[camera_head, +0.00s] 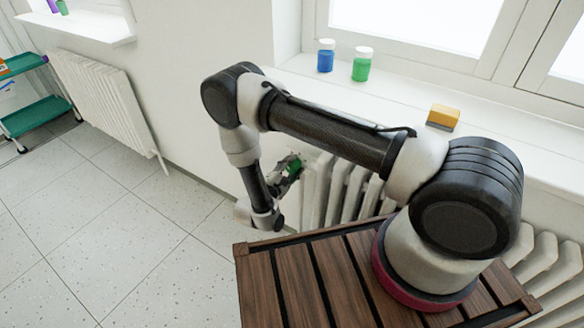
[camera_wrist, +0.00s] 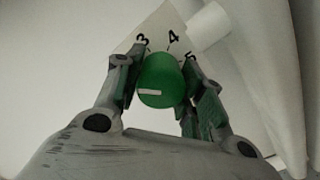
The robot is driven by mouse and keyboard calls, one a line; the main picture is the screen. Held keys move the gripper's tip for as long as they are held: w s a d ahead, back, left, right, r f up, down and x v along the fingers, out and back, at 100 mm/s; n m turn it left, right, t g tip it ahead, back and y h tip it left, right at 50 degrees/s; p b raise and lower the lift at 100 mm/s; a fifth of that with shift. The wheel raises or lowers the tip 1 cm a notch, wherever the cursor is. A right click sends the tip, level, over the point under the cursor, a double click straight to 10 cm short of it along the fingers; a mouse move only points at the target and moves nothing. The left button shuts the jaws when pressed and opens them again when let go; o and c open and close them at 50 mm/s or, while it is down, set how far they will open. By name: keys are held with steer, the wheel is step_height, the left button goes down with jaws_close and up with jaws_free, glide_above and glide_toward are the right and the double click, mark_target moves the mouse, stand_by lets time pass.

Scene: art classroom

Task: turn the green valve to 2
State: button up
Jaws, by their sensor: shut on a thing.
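The green valve (camera_wrist: 163,88) is a round knob with a short white line on its face, at the left side in the wrist view. My gripper (camera_wrist: 165,72) has one finger on each side of the knob and is shut on it. Behind the knob, a pale scale plate (camera_wrist: 158,30) shows the figures 3, 4 and 5. The figure 2 is not visible. The white line lies roughly level and does not point at a visible figure. In the head view my gripper (camera_head: 287,170) is at the left end of a radiator, and the knob is hard to make out there.
The white radiator (camera_head: 345,190) stands under the window sill (camera_head: 400,98). On the sill are a blue jar (camera_head: 326,57), a green jar (camera_head: 362,66) and a yellow sponge-like block (camera_head: 442,116). The tiled floor at left is clear. A second radiator (camera_head: 105,98) and a green cart (camera_head: 35,112) stand farther off.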

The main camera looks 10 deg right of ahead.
steer(key=shift+m, duration=0.3)
steer(key=o, duration=1)
steer(key=shift+s+a, duration=0.1)
steer(key=v, duration=1.1)
steer(key=shift+s+a, duration=0.25)
steer(key=shift+s, duration=0.05)
